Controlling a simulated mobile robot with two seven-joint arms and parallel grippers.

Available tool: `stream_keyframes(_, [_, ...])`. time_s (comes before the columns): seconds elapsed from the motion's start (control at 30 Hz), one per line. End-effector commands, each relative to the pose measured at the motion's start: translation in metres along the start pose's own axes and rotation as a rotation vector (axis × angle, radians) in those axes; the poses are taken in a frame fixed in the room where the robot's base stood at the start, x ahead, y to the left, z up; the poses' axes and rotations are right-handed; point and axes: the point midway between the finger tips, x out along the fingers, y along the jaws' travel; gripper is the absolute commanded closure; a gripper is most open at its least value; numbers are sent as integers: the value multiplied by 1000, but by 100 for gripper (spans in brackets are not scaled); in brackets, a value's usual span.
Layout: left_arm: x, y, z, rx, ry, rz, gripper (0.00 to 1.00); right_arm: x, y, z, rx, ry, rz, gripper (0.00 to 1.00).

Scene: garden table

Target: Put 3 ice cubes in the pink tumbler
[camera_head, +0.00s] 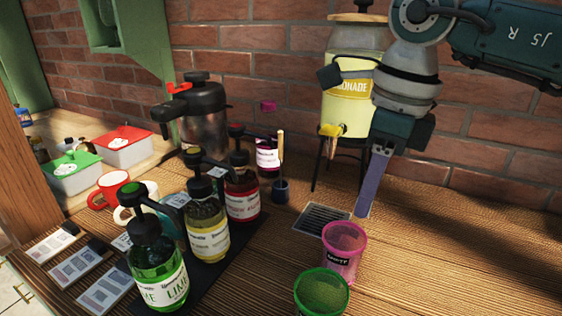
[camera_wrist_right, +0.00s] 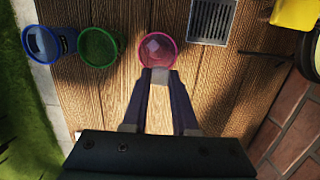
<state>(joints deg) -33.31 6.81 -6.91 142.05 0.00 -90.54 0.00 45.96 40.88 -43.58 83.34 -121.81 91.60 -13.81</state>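The pink tumbler (camera_head: 343,252) stands upright on the wooden table, beside a green tumbler. In the right wrist view the pink tumbler (camera_wrist_right: 158,38) shows from above, with at least one pale, clear ice cube (camera_wrist_right: 152,46) inside. My right gripper (camera_wrist_right: 159,77) has its fingertips at the tumbler's near rim in that view, with a pale ice cube (camera_wrist_right: 160,76) between them. In the head view my right gripper (camera_head: 364,205) points down behind the pink tumbler; the cube is not visible there. My left gripper is out of view.
The green tumbler (camera_head: 322,292) and a blue tumbler (camera_wrist_right: 43,44) stand near the pink one. A drain grate (camera_head: 323,219) and the lemonade dispenser (camera_head: 352,92) are behind. Pump bottles (camera_head: 207,232) stand left. The table at right is clear.

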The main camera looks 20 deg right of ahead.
Motion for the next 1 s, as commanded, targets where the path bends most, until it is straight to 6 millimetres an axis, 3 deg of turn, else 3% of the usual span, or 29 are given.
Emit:
stream_keyframes(0.03, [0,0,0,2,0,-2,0,0,0,0,0,0,0,67])
stream_keyframes(0.27, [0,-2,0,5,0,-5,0,0,0,0,0,0,0,41])
stream_keyframes(0.57, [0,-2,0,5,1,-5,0,-2,0,0,-1,0,-1,40])
stream_keyframes(0.67, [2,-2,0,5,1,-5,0,-12,-1,1,-1,-3,-4,40])
stream_keyframes(1.0, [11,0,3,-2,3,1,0,-78,-1,0,-1,-3,-5,40])
